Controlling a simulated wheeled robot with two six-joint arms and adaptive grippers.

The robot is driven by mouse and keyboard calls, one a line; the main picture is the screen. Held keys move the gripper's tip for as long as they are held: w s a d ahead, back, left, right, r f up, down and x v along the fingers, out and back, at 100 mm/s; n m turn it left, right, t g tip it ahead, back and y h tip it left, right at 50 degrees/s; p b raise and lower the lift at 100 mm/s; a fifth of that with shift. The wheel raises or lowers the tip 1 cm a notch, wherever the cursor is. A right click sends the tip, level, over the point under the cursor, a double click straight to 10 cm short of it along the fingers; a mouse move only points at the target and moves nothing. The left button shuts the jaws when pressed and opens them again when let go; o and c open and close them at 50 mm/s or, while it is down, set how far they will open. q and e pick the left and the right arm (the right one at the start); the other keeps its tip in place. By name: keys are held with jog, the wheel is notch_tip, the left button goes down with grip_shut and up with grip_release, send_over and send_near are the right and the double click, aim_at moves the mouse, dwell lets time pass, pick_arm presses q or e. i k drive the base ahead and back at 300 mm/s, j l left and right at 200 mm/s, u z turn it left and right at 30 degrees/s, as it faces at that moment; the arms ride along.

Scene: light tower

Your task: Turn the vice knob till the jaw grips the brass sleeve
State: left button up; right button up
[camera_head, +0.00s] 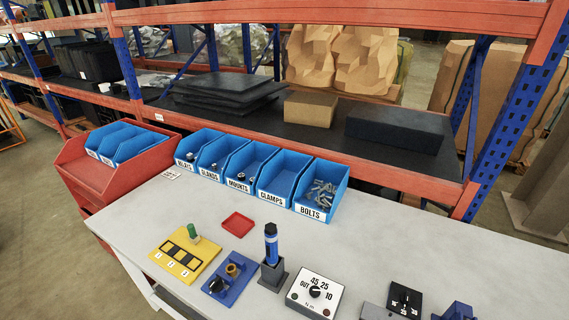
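The vice is a small blue block (240,287) on the front of the light grey table. Its black knob (216,285) is on the left side of the block. The brass sleeve (232,270) stands upright on the block, to the right of and behind the knob. The jaw is too small to make out, and I cannot tell whether it touches the sleeve. Neither of my grippers is in the view.
A yellow plate (176,264) with a green peg (193,233) is left of the vice. A dark stand (272,276) holding a blue tool (271,243) and a white dial box (316,307) are right. A red tray (238,224) and blue bins (285,174) lie behind.

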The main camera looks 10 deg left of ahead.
aim_at(216, 286)
jog(key=k+u, duration=0.15)
jog(key=u, duration=0.3)
jog(key=k+j+u, duration=0.1)
jog(key=u, duration=0.3)
